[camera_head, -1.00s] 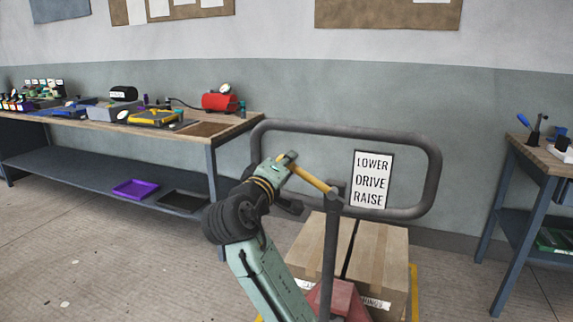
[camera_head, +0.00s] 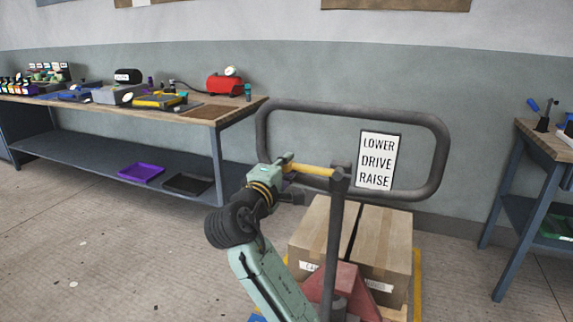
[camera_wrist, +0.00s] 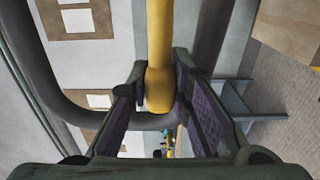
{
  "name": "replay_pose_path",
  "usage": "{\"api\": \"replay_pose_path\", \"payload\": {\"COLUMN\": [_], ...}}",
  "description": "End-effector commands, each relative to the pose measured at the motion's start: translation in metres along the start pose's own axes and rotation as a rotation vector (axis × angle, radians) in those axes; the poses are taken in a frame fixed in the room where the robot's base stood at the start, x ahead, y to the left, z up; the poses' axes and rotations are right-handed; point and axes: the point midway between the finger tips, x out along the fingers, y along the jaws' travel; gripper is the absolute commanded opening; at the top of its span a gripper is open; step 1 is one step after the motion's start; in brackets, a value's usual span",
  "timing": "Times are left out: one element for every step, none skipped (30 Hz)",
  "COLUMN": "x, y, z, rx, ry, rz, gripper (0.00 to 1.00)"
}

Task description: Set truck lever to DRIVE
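The truck lever (camera_head: 312,169) is a yellow bar on top of the dark upright post (camera_head: 333,240) of the pallet truck. It lies nearly level, its free end pointing left. The white sign (camera_head: 377,160) behind it reads LOWER, DRIVE, RAISE from top to bottom. My gripper (camera_head: 288,168) is at the lever's free end. In the wrist view the rounded yellow lever end (camera_wrist: 159,90) sits between the fingertips of my gripper (camera_wrist: 160,85), which appear shut on it from both sides. The finger contact is small in the head view.
A grey tube handle frame (camera_head: 440,150) surrounds the sign behind the lever. Cardboard boxes (camera_head: 385,245) sit on the truck below. A long workbench (camera_head: 235,112) stands at left, another bench (camera_head: 550,143) at right. Open floor lies at front left.

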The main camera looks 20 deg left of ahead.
Motion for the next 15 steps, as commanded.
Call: {"api": "replay_pose_path", "payload": {"x": [-0.0001,-0.0001,-0.0001,-0.0001,-0.0001,0.0,0.0,0.0,0.0,0.0,0.0,0.0001,0.0001,0.0001,0.0001], "y": [0.0001,0.0001,0.0001,0.0001,0.0002,0.0002,0.0002,0.0002,0.0001,0.0,0.0,-0.0001,-0.0002,-0.0003,-0.0004], "z": [-0.0002,-0.0002,-0.0002,-0.0002,-0.0001,-0.0001,-0.0001,-0.0001,-0.0001,-0.0001,-0.0001,-0.0001,-0.0001,-0.0001,-0.0001], "rx": [0.001,0.001,0.001,0.001,0.001,0.001,0.002,0.002,0.002,0.002,0.002,0.002,0.002,0.002,0.002], "ry": [0.0,0.0,0.0,0.0,0.0,0.0,0.0,0.0,0.0,0.0,0.0,0.0,0.0,0.0,0.0], "rz": [0.0,0.0,0.0,0.0,0.0,0.0,0.0,0.0,0.0,0.0,-0.001,-0.001,-0.001,-0.001,-0.001], "gripper": [0.23,0.25,0.27,0.29,0.31,0.34,0.36,0.38,0.4,0.4,0.4,0.4,0.4,0.4,0.4]}}
